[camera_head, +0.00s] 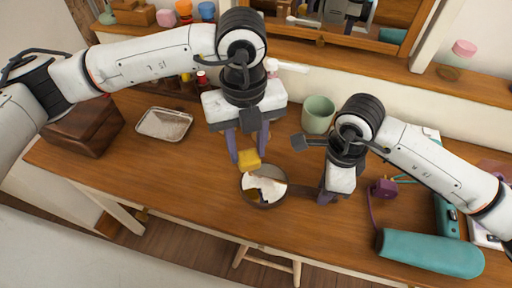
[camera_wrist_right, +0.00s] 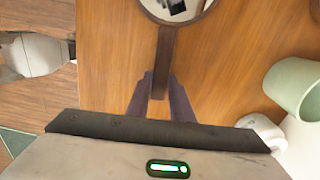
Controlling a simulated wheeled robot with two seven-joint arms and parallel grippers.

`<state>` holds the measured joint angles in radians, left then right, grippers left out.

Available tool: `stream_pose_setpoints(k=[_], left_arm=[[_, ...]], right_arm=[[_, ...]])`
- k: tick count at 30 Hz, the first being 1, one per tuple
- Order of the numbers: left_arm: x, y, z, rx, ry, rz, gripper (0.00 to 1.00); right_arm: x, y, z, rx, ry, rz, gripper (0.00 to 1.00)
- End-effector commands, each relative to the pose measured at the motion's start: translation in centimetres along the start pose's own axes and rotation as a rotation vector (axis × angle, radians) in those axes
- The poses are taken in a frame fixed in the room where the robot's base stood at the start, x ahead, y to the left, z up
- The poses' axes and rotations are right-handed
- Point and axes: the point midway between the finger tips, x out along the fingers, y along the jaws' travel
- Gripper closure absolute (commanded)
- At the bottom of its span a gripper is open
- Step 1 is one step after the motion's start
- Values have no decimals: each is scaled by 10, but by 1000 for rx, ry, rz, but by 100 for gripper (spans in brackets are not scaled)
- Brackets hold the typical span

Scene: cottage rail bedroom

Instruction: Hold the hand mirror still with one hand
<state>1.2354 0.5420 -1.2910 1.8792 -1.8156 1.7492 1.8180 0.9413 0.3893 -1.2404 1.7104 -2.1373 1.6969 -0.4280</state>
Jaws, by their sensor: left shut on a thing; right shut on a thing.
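The hand mirror (camera_head: 272,190) is round with a dark brown rim and lies face up near the table's front edge. Its brown handle (camera_wrist_right: 165,58) points toward my right gripper (camera_head: 327,197). In the right wrist view, the purple fingers of my right gripper (camera_wrist_right: 160,95) are shut on this handle. My left gripper (camera_head: 248,154) is shut on a yellow block (camera_head: 249,160), perhaps a sponge. It holds the block at the mirror's far edge; I cannot tell whether the block touches the glass. The glass shows pale and dark reflections.
A green cup (camera_head: 318,114) stands behind my right gripper. A metal tray (camera_head: 164,123) and a brown box (camera_head: 84,124) are at the left. A teal cylinder (camera_head: 430,254) and a purple item (camera_head: 383,188) are at the right. The table (camera_head: 200,205) is bare left of the mirror.

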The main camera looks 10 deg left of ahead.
Motion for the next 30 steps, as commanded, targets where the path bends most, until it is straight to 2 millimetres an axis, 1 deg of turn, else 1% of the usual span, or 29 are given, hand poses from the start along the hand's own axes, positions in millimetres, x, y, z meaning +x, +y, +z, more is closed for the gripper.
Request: stream_pose_setpoints(k=[9, 15, 21, 30], left_arm=[[33, 0, -1, -2, 3, 3, 83], [48, 0, -1, -1, 3, 2, 83], [55, 0, 0, 0, 2, 1, 83], [55, 0, 0, 0, 2, 1, 83]], right_arm=[[0, 0, 0, 0, -1, -1, 100], [0, 0, 0, 0, -1, -1, 100], [0, 0, 0, 0, -1, -1, 100], [0, 0, 0, 0, -1, -1, 100]])
